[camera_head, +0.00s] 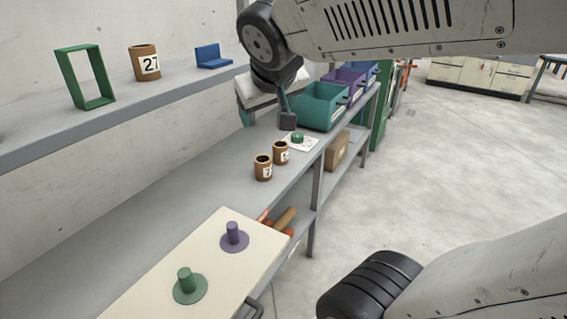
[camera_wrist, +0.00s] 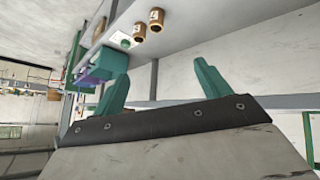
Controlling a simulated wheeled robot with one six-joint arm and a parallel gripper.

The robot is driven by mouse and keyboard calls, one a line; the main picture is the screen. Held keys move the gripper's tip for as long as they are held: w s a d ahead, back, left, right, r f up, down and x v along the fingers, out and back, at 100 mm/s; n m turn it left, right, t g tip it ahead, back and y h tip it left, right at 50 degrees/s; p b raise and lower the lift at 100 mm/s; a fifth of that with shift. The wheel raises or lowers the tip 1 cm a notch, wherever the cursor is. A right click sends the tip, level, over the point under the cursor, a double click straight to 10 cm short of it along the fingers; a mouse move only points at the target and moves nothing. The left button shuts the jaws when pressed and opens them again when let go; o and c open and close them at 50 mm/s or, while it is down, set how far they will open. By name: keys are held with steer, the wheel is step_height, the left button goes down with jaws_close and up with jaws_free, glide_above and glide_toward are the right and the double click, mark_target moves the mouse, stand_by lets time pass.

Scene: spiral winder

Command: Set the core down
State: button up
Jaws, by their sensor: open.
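Two brown hollow cores stand upright on the grey bench in the head view: the nearer one (camera_head: 263,168) has a label that seems to read 7, and the other core (camera_head: 281,153) stands close behind it. Both also show at the top of the wrist view, one core (camera_wrist: 157,19) beside the other (camera_wrist: 139,32). A third core (camera_head: 145,64), labelled 27, stands on the upper shelf. My gripper (camera_wrist: 162,84) is open, with nothing between its green fingers. In the head view it hangs above the bench beyond the two cores, partly hidden by my arm.
A white card (camera_head: 308,144) with a green piece (camera_head: 297,137) lies behind the cores. A teal bin (camera_head: 318,108) and a purple bin (camera_head: 346,83) stand farther back. A cream board (camera_head: 150,287) carries a green peg (camera_head: 187,284) and a purple peg (camera_head: 234,237).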

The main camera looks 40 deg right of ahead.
steer(key=s+a+f+n+g+y, duration=0.1)
steer(key=s+a+f+g+y, duration=0.1)
steer(key=s, duration=0.5)
steer(key=s+a+f+n+g+y, duration=0.1)
steer(key=s+a+f+g+y, duration=0.1)
steer(key=s+a+f, duration=0.4)
steer(key=shift+s+a+f+g, duration=0.2)
steer(key=shift+s+f+g, duration=0.2)
steer(key=shift+s+g, duration=0.5)
